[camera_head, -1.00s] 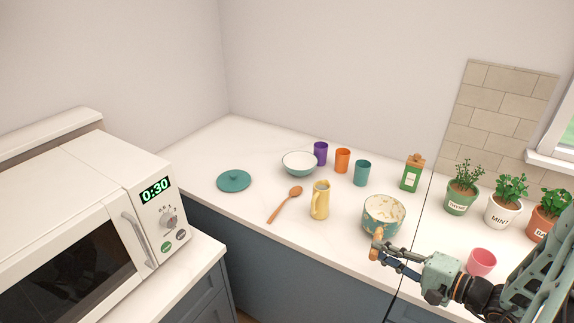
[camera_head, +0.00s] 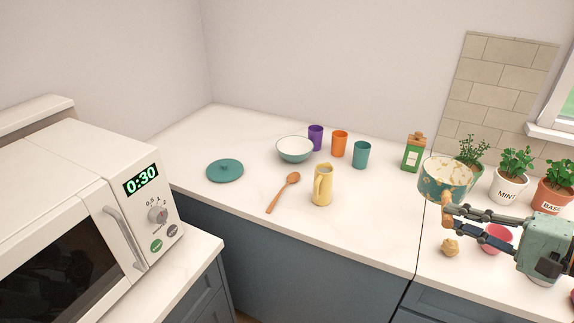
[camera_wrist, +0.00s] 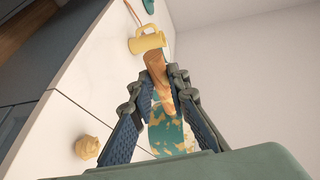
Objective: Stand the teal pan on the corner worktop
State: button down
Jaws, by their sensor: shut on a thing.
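The teal pan (camera_head: 432,187) has pale, patchy markings and a wooden handle (camera_head: 446,203). My gripper (camera_head: 450,212) is shut on that handle, with the pan upright and apparently raised above the worktop near the seam. In the wrist view, the fingers (camera_wrist: 163,88) close around the wooden handle and partly hide the pan (camera_wrist: 165,132). The corner worktop (camera_head: 360,222) is the white surface left of the seam.
A bowl (camera_head: 295,150), purple, orange and teal cups (camera_head: 362,155) and a green bottle (camera_head: 412,154) stand along the back. Potted herbs (camera_head: 510,182), a pink cup (camera_head: 498,239) and a tan lump (camera_head: 450,247) are at right. Clear space lies right of the jug.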

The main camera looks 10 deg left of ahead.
jog(key=w+a+f, duration=0.3)
jog(key=f, duration=0.1)
jog(key=w+a+f+p, duration=0.1)
jog(key=w+a+f, duration=0.1)
jog(key=a+f, duration=0.2)
jog(key=w+a+f+p, duration=0.1)
jog(key=w+a+f, duration=0.2)
jog(key=f, duration=0.1)
jog(key=shift+w+a+f, duration=0.1)
jog(key=shift+w+a, duration=0.25)
jog(key=shift+a, duration=0.05)
jog(key=shift+f, duration=0.45)
jog(key=c, duration=1.8)
grip_release()
jog(key=shift+s, duration=0.1)
jog(key=shift+c, duration=0.2)
